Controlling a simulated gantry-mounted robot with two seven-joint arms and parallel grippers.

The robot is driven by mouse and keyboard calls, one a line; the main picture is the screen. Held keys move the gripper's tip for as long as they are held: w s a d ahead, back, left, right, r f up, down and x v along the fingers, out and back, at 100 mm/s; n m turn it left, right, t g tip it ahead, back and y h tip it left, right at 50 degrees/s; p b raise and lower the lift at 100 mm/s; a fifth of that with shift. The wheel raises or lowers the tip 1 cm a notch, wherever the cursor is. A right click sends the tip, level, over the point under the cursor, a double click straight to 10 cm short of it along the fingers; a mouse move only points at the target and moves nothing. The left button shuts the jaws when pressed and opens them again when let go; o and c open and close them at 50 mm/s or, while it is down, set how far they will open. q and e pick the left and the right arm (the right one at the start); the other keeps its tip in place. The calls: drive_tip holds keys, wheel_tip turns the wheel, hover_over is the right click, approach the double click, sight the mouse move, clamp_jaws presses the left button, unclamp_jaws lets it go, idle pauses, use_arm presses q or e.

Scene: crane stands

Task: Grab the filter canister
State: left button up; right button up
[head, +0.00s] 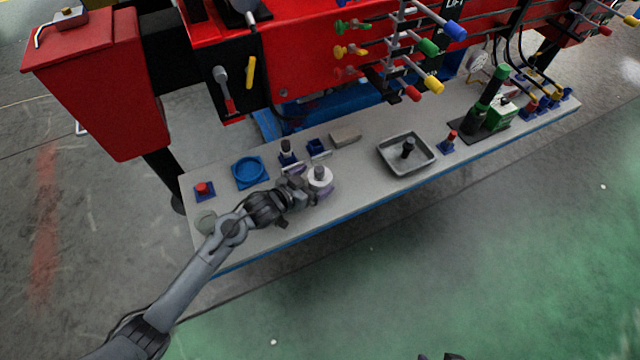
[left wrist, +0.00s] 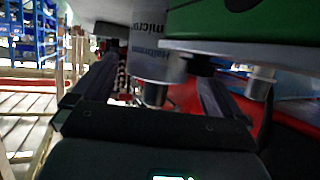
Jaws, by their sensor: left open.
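The filter canister (head: 320,179) is a white cylinder with a grey top, upright near the front edge of the bench's left half. My left gripper (head: 308,187) reaches it from the left. Its fingers are open, one on each side of the canister. In the left wrist view, which looks upside down, the canister (left wrist: 158,52) shows printed lettering and a narrower grey end between the spread fingers of my left gripper (left wrist: 155,88). I cannot tell whether either finger touches it. Small dark tips at the bottom edge of the head view may be my right gripper (head: 440,356).
The bench (head: 365,165) holds a blue round dish (head: 249,171), a red button (head: 203,189), small blue holders (head: 287,154) and a grey tray (head: 408,166) with a dark part inside. Red machinery with coloured levers (head: 430,85) stands behind. The green floor in front is clear.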

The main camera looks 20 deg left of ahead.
sight(324, 175)
use_arm(q)
drive_tip(key=b+x, duration=0.1)
drive_tip(key=x, duration=0.4)
drive_tip(key=shift+s+d+b, duration=0.1)
drive_tip(key=shift+d+b, duration=0.05)
drive_tip(key=shift+b, duration=0.15)
drive_tip(key=shift+r, duration=0.15)
drive_tip(key=c, duration=1.4)
